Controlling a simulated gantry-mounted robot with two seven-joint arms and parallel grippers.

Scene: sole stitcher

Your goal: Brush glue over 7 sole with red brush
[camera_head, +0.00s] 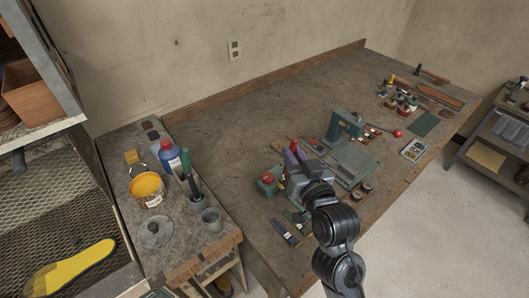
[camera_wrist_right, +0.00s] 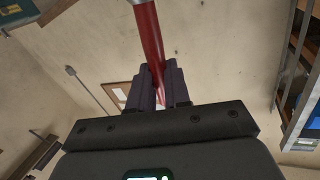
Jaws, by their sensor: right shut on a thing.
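A large yellow sole (camera_head: 70,268) with a dark heel end lies at the lower left on a wire-mesh surface. My right gripper (camera_head: 290,155) is over the main workbench, well to the right of the tin and the sole. In the right wrist view its dark fingers (camera_wrist_right: 160,88) are shut on a red handle (camera_wrist_right: 149,35), likely the red brush; its bristles are out of view. No number can be read on the sole. My left gripper is not in view.

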